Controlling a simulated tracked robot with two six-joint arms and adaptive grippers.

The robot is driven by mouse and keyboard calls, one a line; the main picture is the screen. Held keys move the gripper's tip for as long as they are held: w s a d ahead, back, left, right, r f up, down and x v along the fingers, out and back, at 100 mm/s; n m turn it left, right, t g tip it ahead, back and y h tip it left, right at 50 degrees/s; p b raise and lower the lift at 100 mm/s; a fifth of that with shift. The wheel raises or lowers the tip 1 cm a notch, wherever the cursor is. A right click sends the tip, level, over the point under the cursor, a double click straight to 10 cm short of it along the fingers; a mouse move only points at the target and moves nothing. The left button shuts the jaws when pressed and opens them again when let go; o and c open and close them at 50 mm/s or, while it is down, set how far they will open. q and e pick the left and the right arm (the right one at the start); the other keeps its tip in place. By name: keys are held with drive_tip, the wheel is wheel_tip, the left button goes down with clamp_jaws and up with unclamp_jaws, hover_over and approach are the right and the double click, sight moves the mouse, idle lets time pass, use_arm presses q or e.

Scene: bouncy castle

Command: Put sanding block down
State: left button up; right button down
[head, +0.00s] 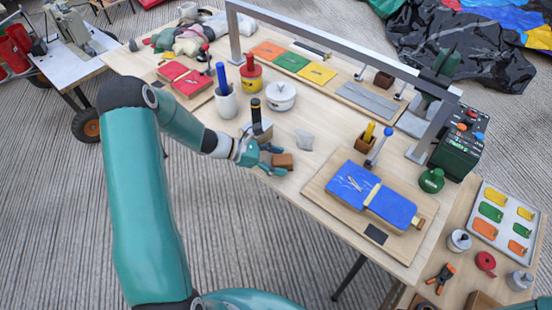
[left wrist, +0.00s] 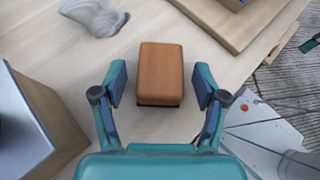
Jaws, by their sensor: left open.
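The sanding block (head: 283,160) is a small brown block with a dark underside. It appears to rest on the wooden table (head: 290,203), near its front edge. In the left wrist view the sanding block (left wrist: 160,70) lies between the tips of my left gripper (left wrist: 160,84), with a clear gap on both sides. My left gripper (head: 270,159) is open in the head view too, its fingers just left of the block. My right gripper is not in view.
A box with a black-handled tool (head: 257,117), a white pot (head: 281,96) and a white cup (head: 225,101) stand behind the gripper.

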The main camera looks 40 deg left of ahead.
use_arm(q)
drive_tip(key=v, duration=1.1)
drive_tip(key=shift+s+a+r+b, duration=0.2)
drive_tip(key=shift+s+a+b, duration=0.05)
drive_tip(key=shift+b, duration=0.2)
